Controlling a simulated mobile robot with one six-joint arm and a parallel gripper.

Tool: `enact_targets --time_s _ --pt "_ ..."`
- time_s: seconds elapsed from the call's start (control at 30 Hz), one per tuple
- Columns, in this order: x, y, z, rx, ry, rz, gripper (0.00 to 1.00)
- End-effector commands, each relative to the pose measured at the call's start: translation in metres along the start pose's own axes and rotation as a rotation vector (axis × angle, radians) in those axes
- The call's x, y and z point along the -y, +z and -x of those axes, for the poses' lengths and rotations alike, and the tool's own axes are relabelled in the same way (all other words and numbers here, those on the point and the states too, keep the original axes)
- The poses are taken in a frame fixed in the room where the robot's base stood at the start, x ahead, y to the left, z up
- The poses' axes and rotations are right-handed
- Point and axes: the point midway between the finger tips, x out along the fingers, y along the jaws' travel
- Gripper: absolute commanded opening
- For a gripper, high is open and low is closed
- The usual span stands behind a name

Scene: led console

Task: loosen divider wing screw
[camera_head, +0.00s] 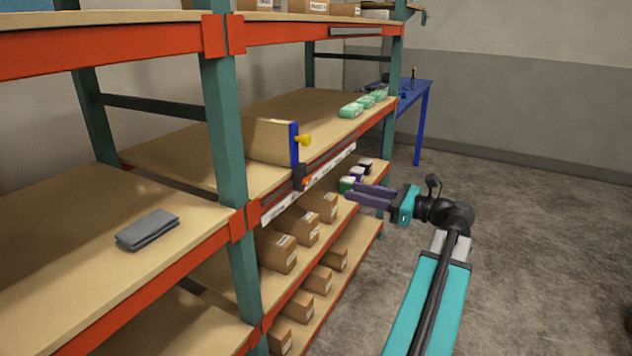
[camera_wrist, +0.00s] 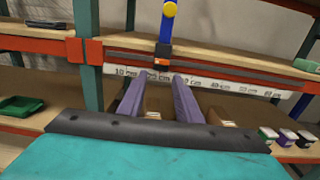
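A yellow wing screw (camera_head: 304,140) sticks out from the blue front edge of a tan divider (camera_head: 268,142) on the middle shelf. It also shows at the top of the wrist view, where the yellow head (camera_wrist: 172,14) sits on the blue upright (camera_wrist: 167,30). A dark bracket with an orange mark (camera_head: 301,178) is at the divider's foot on the shelf edge. My gripper (camera_head: 352,192) is in front of the shelf, lower than the screw and to its right, apart from it. Its two purple fingers (camera_wrist: 160,84) are spread with nothing between them.
A white centimetre scale (camera_head: 310,186) runs along the orange shelf beam. Small brown boxes (camera_head: 277,252) fill the shelves below. A folded grey cloth (camera_head: 148,229) lies on the left shelf, green packs (camera_head: 351,110) at the right. A teal post (camera_head: 226,140) stands left of the divider. The aisle floor is clear.

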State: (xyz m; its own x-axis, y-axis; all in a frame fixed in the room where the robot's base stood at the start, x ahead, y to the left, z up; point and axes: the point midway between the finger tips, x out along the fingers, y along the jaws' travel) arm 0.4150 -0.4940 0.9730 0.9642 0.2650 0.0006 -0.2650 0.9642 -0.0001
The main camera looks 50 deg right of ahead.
Motion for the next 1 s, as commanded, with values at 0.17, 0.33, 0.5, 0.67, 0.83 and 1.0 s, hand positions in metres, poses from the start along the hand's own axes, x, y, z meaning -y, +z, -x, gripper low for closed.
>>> enact_targets --time_s 0.17,0.33,0.5,0.67,0.83,1.0 --pt "0.004 0.000 0.008 0.000 -0.014 0.000 0.38" --pt "0.006 0.000 0.011 0.000 -0.019 0.000 0.50" --pt "0.007 0.000 0.008 0.000 -0.021 0.000 0.50" --pt "0.008 0.000 -0.004 0.000 -0.021 0.000 0.50" --pt "0.008 0.000 -0.023 0.000 -0.021 0.000 0.50" --pt "0.008 0.000 -0.045 0.000 -0.020 0.000 0.50"
